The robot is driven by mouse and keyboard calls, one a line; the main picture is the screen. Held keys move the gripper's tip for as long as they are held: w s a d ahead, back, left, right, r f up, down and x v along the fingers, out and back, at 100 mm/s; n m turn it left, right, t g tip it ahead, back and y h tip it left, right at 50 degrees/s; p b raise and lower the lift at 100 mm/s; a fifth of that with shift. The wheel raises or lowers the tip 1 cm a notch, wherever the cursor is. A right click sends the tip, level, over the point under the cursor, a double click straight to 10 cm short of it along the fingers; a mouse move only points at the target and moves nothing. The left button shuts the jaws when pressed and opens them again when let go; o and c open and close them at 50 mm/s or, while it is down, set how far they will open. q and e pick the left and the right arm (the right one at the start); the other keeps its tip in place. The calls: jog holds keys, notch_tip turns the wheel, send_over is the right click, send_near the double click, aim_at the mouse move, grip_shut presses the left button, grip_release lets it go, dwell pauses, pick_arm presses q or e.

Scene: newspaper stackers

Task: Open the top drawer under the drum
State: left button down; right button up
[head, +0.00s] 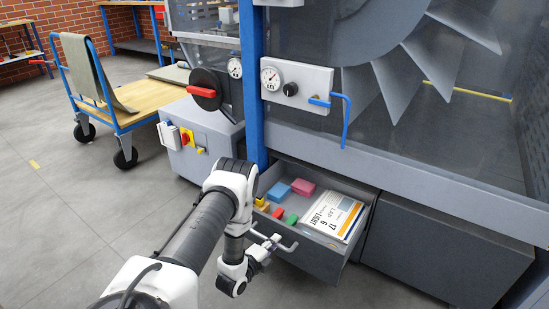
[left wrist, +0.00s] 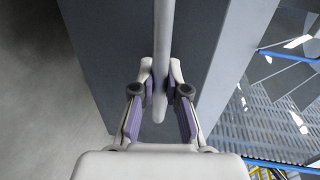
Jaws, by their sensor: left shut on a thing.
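The top drawer (head: 316,261) under the drum (head: 352,35) stands pulled out, its inside visible from above. A light metal bar handle (head: 287,246) crosses its front. My left gripper (head: 268,247) is at the left part of this handle. In the left wrist view, the two fingers of my left gripper (left wrist: 161,85) are shut on the handle (left wrist: 163,45), one on each side of the bar, with the grey drawer front (left wrist: 115,55) behind. My right gripper is in neither view.
The drawer holds a printed paper stack (head: 333,214) and several coloured blocks (head: 302,187). A grey cabinet (head: 440,248) adjoins it on the right. A blue post (head: 252,90) rises behind my arm. A wooden-topped cart (head: 150,95) stands back left, with clear floor (head: 70,215) before it.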

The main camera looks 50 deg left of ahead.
pick_arm(q)
jog(key=c, duration=1.2)
grip_release()
jog(key=v, duration=1.2)
